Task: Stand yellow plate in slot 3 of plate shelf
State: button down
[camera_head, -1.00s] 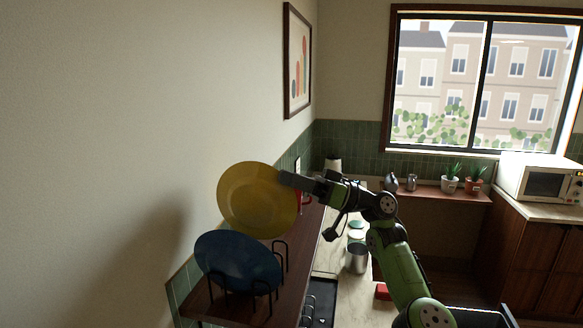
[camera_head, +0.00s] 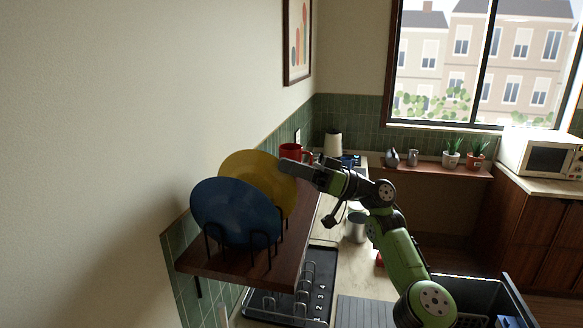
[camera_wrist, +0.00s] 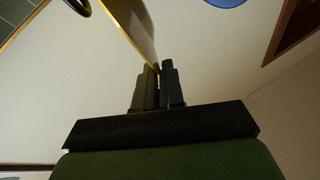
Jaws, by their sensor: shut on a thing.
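The yellow plate (camera_head: 258,168) is upright above or on the plate shelf (camera_head: 292,262), a dark wooden wall shelf with black wire dividers. My gripper (camera_head: 287,168) is shut on the plate's right rim. The wrist view shows the yellow plate (camera_wrist: 138,28) nearly edge-on between the fingers (camera_wrist: 158,82). A blue plate (camera_head: 237,212) stands tilted in the near wires and hides the yellow plate's lower part. I cannot tell whether the yellow plate touches the shelf or which slot it is over.
A red mug (camera_head: 291,152) is beyond the yellow plate, near a pale kettle (camera_head: 332,143). Below the shelf, a black rack (camera_head: 319,275) marked with numbers lies on the counter. A metal canister (camera_head: 356,226) stands behind my arm.

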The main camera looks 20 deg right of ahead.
jog(key=shift+f, duration=0.3)
jog(key=c, duration=1.2)
grip_release()
jog(key=shift+o, duration=0.2)
